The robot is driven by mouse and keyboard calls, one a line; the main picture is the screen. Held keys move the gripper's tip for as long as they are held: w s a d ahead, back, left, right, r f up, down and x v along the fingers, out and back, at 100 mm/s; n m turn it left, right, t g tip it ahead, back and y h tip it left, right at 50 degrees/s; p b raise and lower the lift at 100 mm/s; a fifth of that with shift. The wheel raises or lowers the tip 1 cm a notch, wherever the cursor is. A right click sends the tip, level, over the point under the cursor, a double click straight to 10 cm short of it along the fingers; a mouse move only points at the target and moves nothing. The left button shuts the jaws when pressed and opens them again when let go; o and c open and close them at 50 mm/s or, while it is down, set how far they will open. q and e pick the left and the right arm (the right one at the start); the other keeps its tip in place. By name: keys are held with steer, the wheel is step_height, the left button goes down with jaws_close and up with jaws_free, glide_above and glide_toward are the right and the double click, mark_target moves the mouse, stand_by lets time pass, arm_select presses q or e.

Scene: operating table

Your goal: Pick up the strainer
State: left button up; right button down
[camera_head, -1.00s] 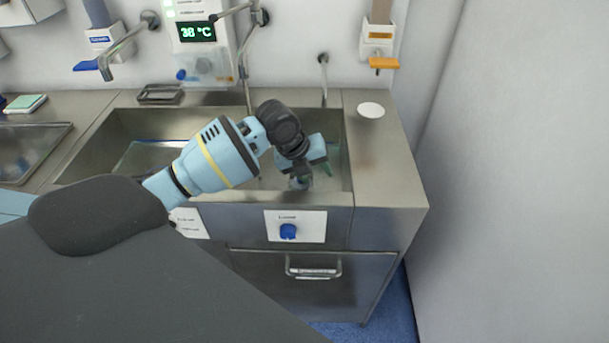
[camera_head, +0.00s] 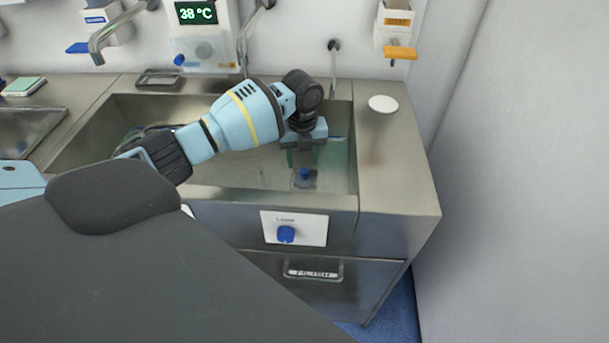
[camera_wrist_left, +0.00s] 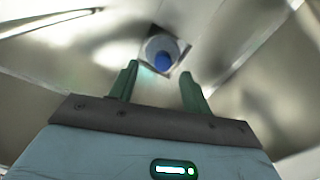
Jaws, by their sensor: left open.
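The strainer (camera_head: 304,178) appears to be the small round grey piece with a blue knob on the floor of the steel sink, near its front right. It also shows in the left wrist view (camera_wrist_left: 162,52), beyond the fingertips and roughly between them. My left gripper (camera_head: 304,158) points down into the sink, just behind and above the strainer. Its two green fingers (camera_wrist_left: 159,75) are apart with nothing between them. Whether they touch the strainer cannot be told, but a gap seems to show. My right gripper is not in view.
The sink's front wall (camera_head: 270,197) stands close in front of the strainer. A tap (camera_head: 334,68) rises behind the sink at the right. A white disc (camera_head: 382,104) lies on the right counter (camera_head: 400,180).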

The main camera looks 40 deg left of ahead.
mark_target(304, 169)
arm_select(q)
steer(key=shift+w+d+f, duration=0.15)
steer(key=shift+f, duration=2.35)
jaws_close()
steer(key=shift+r, duration=0.1)
step_height(304, 169, up, 18)
steer(key=p, duration=0.1)
